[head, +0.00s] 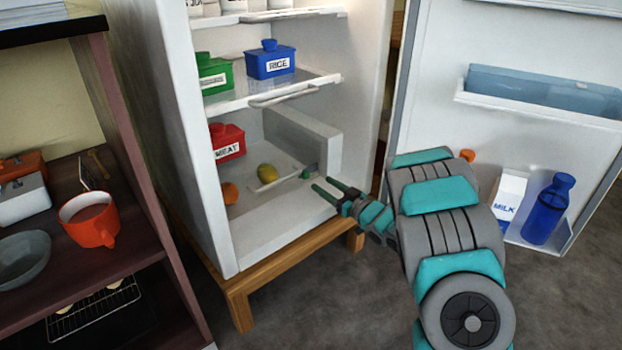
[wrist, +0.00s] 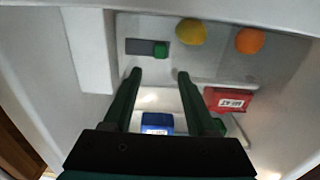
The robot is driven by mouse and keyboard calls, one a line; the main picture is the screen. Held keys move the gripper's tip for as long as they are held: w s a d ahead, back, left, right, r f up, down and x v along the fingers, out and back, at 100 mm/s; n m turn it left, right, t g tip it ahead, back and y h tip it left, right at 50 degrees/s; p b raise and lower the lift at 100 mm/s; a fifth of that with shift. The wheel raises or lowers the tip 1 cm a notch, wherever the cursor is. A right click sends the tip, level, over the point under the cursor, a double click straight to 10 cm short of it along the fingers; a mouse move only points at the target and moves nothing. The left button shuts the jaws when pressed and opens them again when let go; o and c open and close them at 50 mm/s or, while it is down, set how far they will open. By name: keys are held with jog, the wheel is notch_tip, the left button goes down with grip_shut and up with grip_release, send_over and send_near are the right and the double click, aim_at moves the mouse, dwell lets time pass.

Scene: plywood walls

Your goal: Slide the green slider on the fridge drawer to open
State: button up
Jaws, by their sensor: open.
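In the wrist view the green slider (wrist: 160,48) is a small block at the right end of a dark grey track (wrist: 138,46) on a pale panel. It also shows, small and dark, low inside the open fridge in the head view (head: 306,173). My gripper (head: 321,186) reaches into the fridge's lower compartment from the right, its fingers apart and empty. In the wrist view my gripper's fingertips (wrist: 158,74) are spread, with the slider just beyond and between them, apparently apart from both. Whether the panel is the drawer's front is hard to tell.
A lemon (head: 266,171) and an orange (head: 229,193) lie near the slider. A white block wall (head: 318,142) is close to the fingers. The open door (head: 455,120) stands at right; a wooden shelf (head: 110,240) at left.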

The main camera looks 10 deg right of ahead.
aim_at(308, 173)
jog(key=x, duration=0.7)
jog(key=shift+b, duration=0.4)
grip_shut()
dwell(1.0)
